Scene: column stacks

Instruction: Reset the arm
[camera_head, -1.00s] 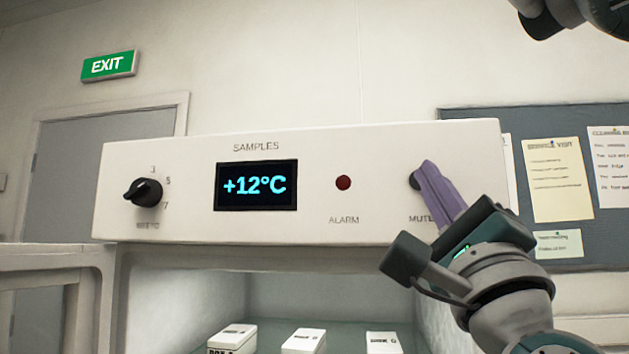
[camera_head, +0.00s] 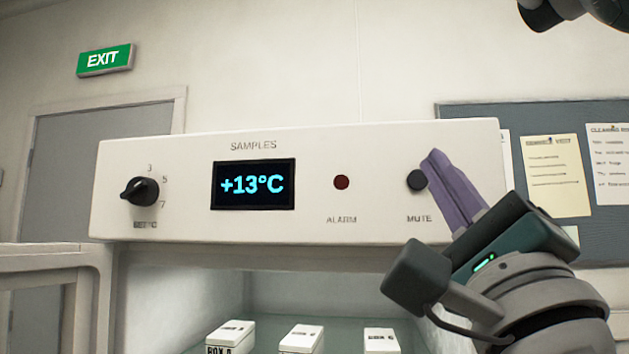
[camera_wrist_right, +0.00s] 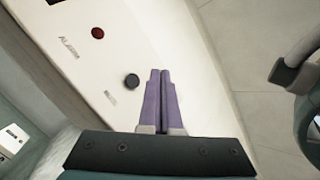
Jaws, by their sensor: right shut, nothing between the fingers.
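My right gripper (camera_head: 432,160) has purple fingers that are shut and empty. In the head view its tips are just right of the black MUTE button (camera_head: 417,180) on the white SAMPLES panel (camera_head: 380,222). In the right wrist view the shut fingers (camera_wrist_right: 159,76) show apart from the button (camera_wrist_right: 132,81), which lies to their left. The display (camera_head: 253,184) reads +13°C. The ALARM lamp (camera_head: 341,182) is dark red. A black knob (camera_head: 139,191) sits at the panel's left, by the numbers 3, 5 and 7. My left gripper is not in view.
Below the panel is an open compartment with white boxes (camera_head: 301,338) on a shelf. A notice board (camera_head: 465,120) with papers hangs on the wall behind at right. A grey door (camera_head: 95,130) and an EXIT sign (camera_head: 105,60) are at left.

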